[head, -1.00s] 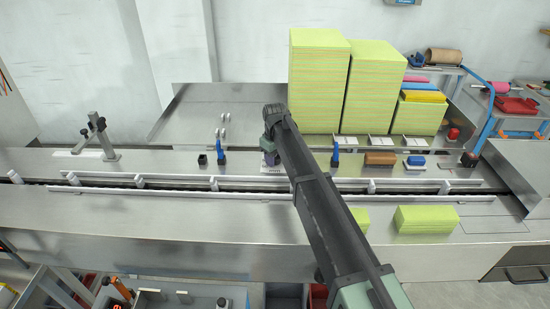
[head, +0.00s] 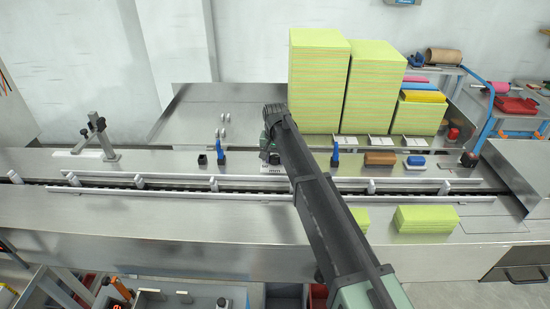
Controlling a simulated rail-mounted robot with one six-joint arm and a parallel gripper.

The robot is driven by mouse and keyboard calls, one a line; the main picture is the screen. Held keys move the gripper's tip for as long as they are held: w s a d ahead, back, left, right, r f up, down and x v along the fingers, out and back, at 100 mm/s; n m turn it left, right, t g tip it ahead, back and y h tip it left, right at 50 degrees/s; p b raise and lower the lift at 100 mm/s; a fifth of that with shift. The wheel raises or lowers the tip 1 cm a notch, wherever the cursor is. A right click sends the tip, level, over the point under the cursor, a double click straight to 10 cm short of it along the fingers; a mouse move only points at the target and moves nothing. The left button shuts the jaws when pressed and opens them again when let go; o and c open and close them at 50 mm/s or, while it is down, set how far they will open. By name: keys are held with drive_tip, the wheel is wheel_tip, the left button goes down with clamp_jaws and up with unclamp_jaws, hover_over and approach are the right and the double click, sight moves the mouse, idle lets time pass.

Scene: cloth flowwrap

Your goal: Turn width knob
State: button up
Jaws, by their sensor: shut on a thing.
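My gripper (head: 270,157) points down at the back strip of the steel conveyor table (head: 170,225), just behind the guide rails. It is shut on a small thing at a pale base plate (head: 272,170). The width knob itself is mostly hidden by my gripper and arm, so its turn cannot be read. The long white guide rails (head: 130,189) run left to right along the dark conveyor channel in front of my gripper.
Blue upright handles stand left (head: 221,155) and right (head: 335,156) of my gripper. A small black block (head: 203,160) is farther left. Tall yellow-green cloth stacks (head: 317,80) rise behind on the right. Low cloth stacks (head: 427,219) lie at front right. The front left table is clear.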

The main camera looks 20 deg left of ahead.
sight(275, 157)
drive_tip(key=shift+m, duration=1)
drive_tip(key=o, duration=0.9)
wheel_tip(275, 157, up, 11)
drive_tip(key=p, duration=1)
drive_tip(key=shift+f+p, duration=0.1)
drive_tip(key=shift+p, duration=0.3)
